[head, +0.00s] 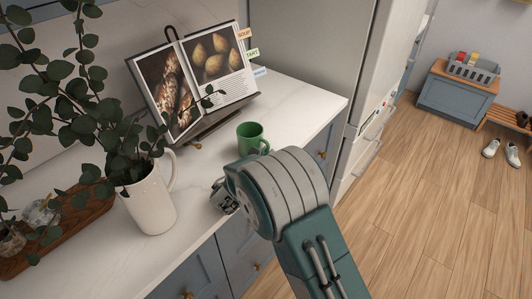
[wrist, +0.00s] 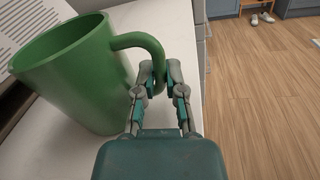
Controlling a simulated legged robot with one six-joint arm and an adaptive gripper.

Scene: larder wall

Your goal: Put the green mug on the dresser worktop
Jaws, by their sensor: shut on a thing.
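The green mug (head: 250,138) is upright at the dresser worktop (head: 300,95), near its front edge and in front of the cookbook stand. In the wrist view the mug (wrist: 75,75) fills the left side, with its handle towards my gripper (wrist: 159,78). My gripper's two fingers are shut on the handle, one on each side.
An open cookbook (head: 215,65) on a stand is behind the mug. A white jug (head: 150,200) with leafy stems and a wooden board (head: 65,240) are at the left. The fridge (head: 305,45) stands beyond the worktop's right end. Bare worktop lies right of the mug.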

